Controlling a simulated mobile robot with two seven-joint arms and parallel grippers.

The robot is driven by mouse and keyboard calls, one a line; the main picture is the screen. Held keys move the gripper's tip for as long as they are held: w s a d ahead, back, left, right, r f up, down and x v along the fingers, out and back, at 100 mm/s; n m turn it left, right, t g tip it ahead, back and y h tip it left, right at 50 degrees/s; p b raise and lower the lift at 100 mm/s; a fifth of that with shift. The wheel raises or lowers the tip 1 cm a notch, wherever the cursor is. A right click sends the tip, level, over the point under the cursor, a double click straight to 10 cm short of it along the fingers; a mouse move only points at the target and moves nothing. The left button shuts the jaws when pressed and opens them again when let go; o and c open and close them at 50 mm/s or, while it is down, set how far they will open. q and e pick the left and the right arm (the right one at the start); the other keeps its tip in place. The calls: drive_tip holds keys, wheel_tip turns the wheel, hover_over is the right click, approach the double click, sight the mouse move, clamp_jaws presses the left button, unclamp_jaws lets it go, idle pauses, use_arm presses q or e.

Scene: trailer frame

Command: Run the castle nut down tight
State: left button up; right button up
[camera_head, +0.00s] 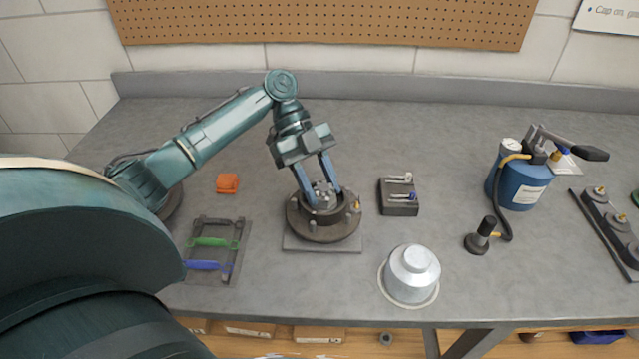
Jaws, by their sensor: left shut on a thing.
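The castle nut (323,192) is a small light-grey metal piece at the centre of a dark round hub (322,229). The hub stands on a grey square plate on the bench. My left gripper (323,197) reaches down from above with its two blue-grey fingers on either side of the nut, shut on it. The fingers partly hide the nut, so I cannot tell how far down it sits. My right gripper is not in view.
A silver cap (413,271) stands front right of the hub. A small dark block with pins (399,196), an orange piece (228,183), and a dark rack (231,263) with green and blue tools lie around. A blue pump canister (521,183) stands right. Bare bench lies behind the hub.

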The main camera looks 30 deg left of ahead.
use_arm(q)
drive_tip(key=o, duration=0.7)
drive_tip(key=v, duration=1.3)
drive_tip(key=shift+p, duration=0.3)
